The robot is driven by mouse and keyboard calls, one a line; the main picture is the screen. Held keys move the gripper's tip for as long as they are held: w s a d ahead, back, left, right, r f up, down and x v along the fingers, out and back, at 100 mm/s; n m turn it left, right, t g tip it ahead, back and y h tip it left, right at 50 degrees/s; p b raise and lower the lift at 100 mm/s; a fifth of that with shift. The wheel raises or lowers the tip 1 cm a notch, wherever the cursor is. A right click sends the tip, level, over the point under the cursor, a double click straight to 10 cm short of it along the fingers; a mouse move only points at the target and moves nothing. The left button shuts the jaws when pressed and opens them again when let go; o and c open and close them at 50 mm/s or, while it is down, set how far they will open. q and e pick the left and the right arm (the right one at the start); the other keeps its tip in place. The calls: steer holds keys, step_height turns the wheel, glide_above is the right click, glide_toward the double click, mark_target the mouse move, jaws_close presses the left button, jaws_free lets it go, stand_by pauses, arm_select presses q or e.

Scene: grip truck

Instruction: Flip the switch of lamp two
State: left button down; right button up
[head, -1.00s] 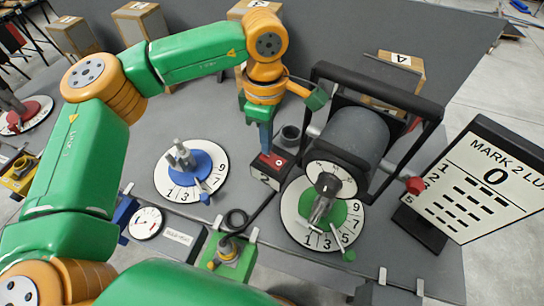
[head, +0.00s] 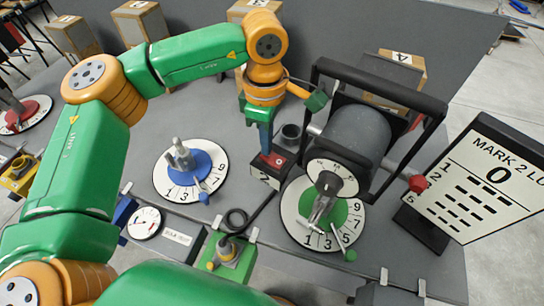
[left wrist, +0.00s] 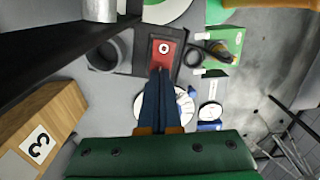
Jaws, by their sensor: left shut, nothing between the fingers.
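The switch box marked 2 (head: 265,180) stands on the grey table, left of the big lamp. It has a red switch (head: 279,161) on top, which also shows in the left wrist view (left wrist: 165,50) with a pale round mark. My left gripper (head: 266,150) points down at the red switch, its blue fingers shut and empty. In the left wrist view the fingertips (left wrist: 160,72) overlap the near edge of the switch; I cannot tell whether they touch it. The lamp (head: 357,135) is a dark drum in a black frame. My right gripper is out of view.
A dark cup (head: 290,136) stands close behind the switch box. Numbered dials with a blue disc (head: 191,168) and a green disc (head: 347,222) lie on either side. Cardboard boxes (head: 140,22) line the back.

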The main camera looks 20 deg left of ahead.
arm_select(q)
steer(key=shift+f+b, duration=0.45)
steer(key=shift+f, duration=0.1)
step_height(320, 180, up, 7)
steer(key=p, duration=0.5)
steer(key=shift+r, duration=0.2)
steer(key=shift+f, duration=0.15)
